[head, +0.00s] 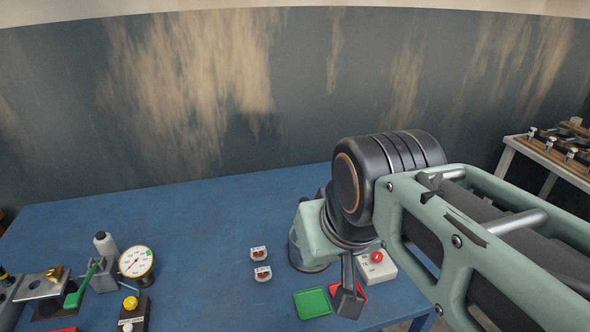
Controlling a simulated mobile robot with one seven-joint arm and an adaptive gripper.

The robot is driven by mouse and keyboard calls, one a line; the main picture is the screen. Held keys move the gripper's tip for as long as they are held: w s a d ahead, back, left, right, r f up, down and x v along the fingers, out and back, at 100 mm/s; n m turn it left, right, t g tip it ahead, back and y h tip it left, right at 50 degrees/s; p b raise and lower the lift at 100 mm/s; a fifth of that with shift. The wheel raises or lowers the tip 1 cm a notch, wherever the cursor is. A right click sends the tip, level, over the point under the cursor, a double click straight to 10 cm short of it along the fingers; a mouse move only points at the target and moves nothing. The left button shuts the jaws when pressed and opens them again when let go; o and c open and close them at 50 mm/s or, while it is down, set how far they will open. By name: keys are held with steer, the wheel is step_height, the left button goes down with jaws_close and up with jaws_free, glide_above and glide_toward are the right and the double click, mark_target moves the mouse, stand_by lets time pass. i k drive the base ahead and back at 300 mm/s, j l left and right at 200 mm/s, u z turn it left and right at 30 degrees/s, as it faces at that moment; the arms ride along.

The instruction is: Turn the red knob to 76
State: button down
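A small round red knob (376,257) sits on top of a white box (383,270) with dark markings, on the blue table right of centre. The markings are too small to read, and I cannot tell the knob's setting. My gripper (348,303) hangs from my arm just left of and nearer than the box, with its dark fingers pointing down, apart from the knob in the picture. Its finger gap does not show clearly. My arm hides part of the box's surroundings. A round white dial gauge (136,262) with a green patch stands at the left.
A green tray (312,303) and a red tray (361,291) lie near my gripper. Two small meters (258,254) sit left of them. A grey device with a green lever (82,284) and a yellow button (130,302) are at the left. The table's back middle is clear.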

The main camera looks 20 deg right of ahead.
mark_target(377, 256)
steer(key=z, duration=0.95)
steer(key=i+l, duration=0.1)
steer(key=i, duration=0.15)
steer(key=l+u, duration=0.2)
steer(key=l, duration=0.2)
steer(key=k+l+z, duration=0.15)
steer(key=z, duration=0.25)
steer(key=k+l+z, duration=0.2)
steer(key=z, duration=0.2)
steer(key=k+j, duration=0.1)
steer(key=j, duration=0.25)
steer(key=i+j+u, duration=0.2)
steer(key=u, duration=0.15)
steer(key=i+u, duration=0.1)
steer(key=u, duration=0.2)
steer(key=i+l+u, duration=0.1)
steer(key=u, duration=0.2)
